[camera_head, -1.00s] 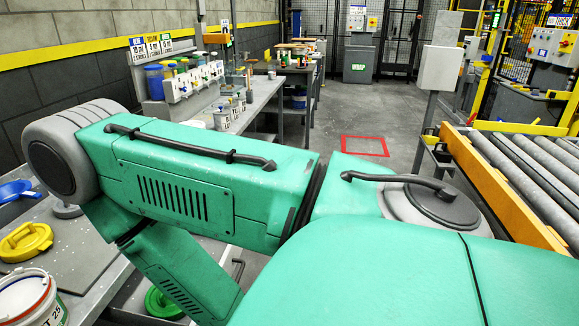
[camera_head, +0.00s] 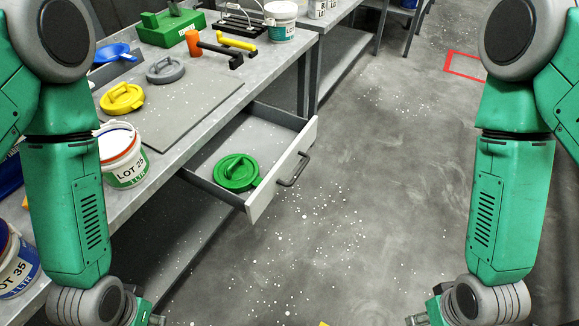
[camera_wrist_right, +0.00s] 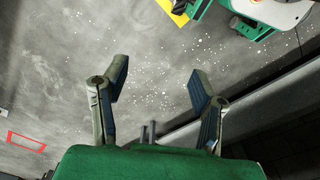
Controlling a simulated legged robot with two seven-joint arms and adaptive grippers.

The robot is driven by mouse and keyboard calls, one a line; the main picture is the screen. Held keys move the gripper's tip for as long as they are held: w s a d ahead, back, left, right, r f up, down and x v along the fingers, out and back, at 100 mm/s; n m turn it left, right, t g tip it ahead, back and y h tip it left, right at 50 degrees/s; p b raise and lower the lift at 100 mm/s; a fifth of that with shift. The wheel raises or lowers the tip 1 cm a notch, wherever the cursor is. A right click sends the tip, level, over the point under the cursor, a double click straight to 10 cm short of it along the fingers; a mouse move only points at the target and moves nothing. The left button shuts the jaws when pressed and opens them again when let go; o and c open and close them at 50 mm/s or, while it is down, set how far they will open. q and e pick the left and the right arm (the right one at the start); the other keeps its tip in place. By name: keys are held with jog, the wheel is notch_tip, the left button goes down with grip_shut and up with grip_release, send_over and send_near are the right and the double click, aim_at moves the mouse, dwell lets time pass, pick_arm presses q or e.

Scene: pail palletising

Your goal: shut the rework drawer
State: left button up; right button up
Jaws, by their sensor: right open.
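The rework drawer (camera_head: 283,175) stands pulled out from under the bench, with a pale front and a dark bar handle (camera_head: 294,169). A green lid (camera_head: 237,171) lies inside it. My left gripper (camera_head: 150,318) shows only partly at the bottom edge of the head view, left of and nearer than the drawer; its fingers are mostly cut off. My right gripper (camera_head: 425,317) is at the bottom edge, right of the drawer and apart from it. In the right wrist view it (camera_wrist_right: 158,88) is open and empty above the floor.
The bench (camera_head: 190,135) carries a LOT 25 pail (camera_head: 124,170), a yellow lid (camera_head: 122,98), a grey lid (camera_head: 166,70) and an orange-headed mallet (camera_head: 196,42). The speckled floor (camera_head: 370,190) right of the drawer is clear. A red floor outline (camera_head: 462,66) lies farther back.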

pick_arm(q)
jog(key=shift+a+f, duration=0.15)
jog(key=shift+a, duration=0.25)
pick_arm(e)
jog(key=shift+a+r, duration=0.15)
jog(key=shift+a, duration=0.25)
